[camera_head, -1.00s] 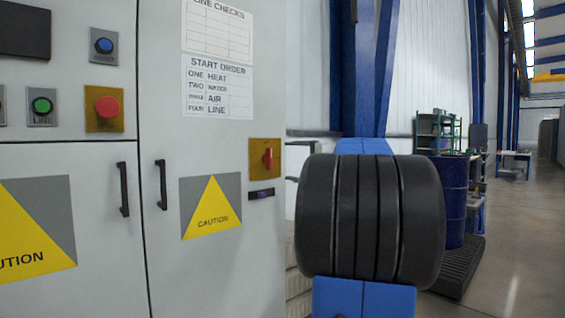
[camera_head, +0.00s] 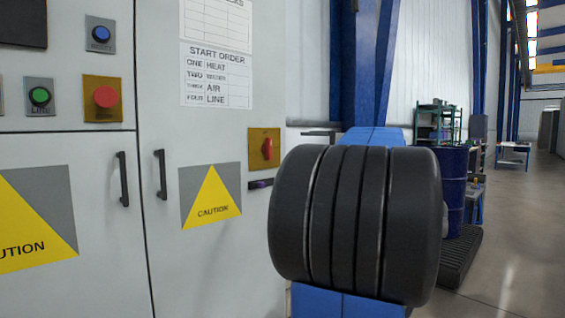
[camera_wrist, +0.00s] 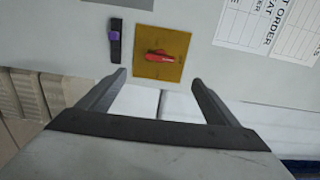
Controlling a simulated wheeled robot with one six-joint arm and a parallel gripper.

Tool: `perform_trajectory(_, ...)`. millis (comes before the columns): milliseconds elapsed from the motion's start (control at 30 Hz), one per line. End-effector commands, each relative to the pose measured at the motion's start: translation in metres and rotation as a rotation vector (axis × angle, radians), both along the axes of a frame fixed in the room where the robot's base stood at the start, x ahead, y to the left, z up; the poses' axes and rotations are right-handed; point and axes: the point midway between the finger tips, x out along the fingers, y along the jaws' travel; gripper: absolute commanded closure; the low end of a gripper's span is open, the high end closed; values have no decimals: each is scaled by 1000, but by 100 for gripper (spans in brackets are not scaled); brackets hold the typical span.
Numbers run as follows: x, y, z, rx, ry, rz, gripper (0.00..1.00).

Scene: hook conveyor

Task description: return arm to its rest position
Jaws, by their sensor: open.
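My arm shows in the head view as a large dark ribbed joint with blue links, in front of the cabinet's right edge. My gripper is hidden in the head view. In the wrist view my gripper (camera_wrist: 158,80) is open and empty, with its two dark fingers spread apart. Beyond the fingertips is a red rotary switch (camera_wrist: 160,57) on a yellow plate, apart from the fingers. The same red switch (camera_head: 267,149) shows on the cabinet in the head view, left of my arm.
A grey control cabinet (camera_head: 215,270) fills the left, with a green button (camera_head: 39,96), a red button (camera_head: 105,97), a blue button (camera_head: 101,34) and door handles (camera_head: 123,179). A blue drum (camera_head: 452,185) stands behind my arm. The floor (camera_head: 515,240) at right is open.

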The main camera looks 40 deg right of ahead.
Motion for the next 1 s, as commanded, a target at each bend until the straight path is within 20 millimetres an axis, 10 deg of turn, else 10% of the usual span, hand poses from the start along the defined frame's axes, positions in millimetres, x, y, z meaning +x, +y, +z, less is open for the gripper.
perform_trajectory(367, 6, 16, -8, -8, 26, 23, 16)
perform_trajectory(700, 34, 161, -91, -124, 285, 226, 16)
perform_trajectory(1000, 10, 281, -176, -304, 515, 416, 16)
